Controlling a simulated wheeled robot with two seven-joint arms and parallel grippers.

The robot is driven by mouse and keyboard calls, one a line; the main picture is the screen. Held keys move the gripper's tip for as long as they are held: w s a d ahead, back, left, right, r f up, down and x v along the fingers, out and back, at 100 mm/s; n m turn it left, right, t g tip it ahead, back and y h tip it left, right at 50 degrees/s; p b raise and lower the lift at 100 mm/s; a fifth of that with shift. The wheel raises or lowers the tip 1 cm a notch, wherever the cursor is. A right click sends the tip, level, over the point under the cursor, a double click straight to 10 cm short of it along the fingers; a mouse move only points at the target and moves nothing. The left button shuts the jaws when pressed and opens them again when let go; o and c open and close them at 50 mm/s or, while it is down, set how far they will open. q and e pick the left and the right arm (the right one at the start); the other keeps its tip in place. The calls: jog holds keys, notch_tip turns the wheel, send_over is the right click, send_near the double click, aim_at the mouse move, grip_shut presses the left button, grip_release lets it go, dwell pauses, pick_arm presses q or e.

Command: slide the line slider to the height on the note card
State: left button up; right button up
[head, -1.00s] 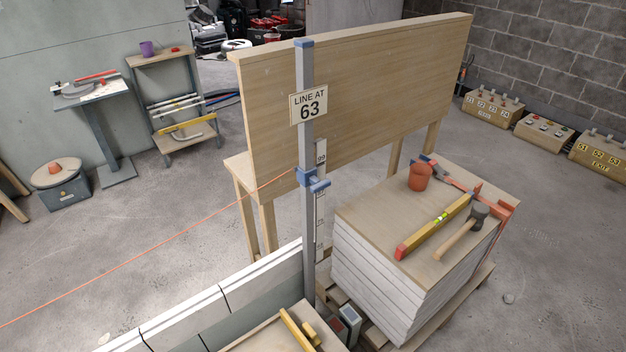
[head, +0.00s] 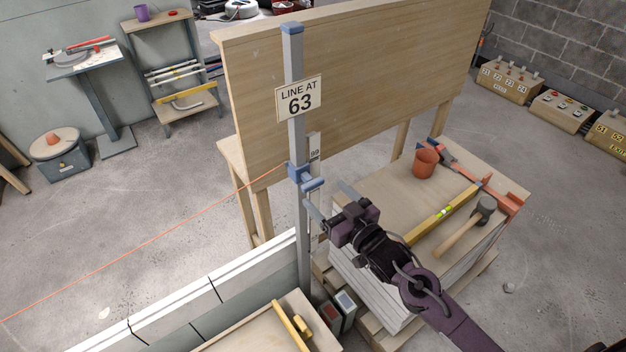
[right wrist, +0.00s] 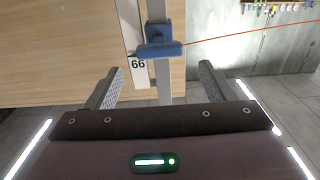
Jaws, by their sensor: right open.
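The blue line slider (head: 303,177) sits on a grey upright post (head: 294,128), with an orange line running from it to the lower left. The note card (head: 299,97) on the post reads "LINE AT 63". My right gripper (head: 328,201) is open and empty, just right of and slightly below the slider. In the right wrist view the slider (right wrist: 160,49) lies ahead, between and beyond the two open fingers (right wrist: 160,88), with no contact visible. My left gripper is not in view.
A stack of boards (head: 385,190) stands to the right, with an orange cup (head: 425,162), a yellow level (head: 442,212) and a mallet (head: 485,206) on it. A large wooden panel (head: 370,70) stands behind the post. A low block wall (head: 190,305) runs to the lower left.

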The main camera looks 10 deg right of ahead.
aim_at(315, 184)
jog(key=p+x, duration=0.1)
jog(key=x, duration=0.5)
jog(key=shift+w, duration=0.2)
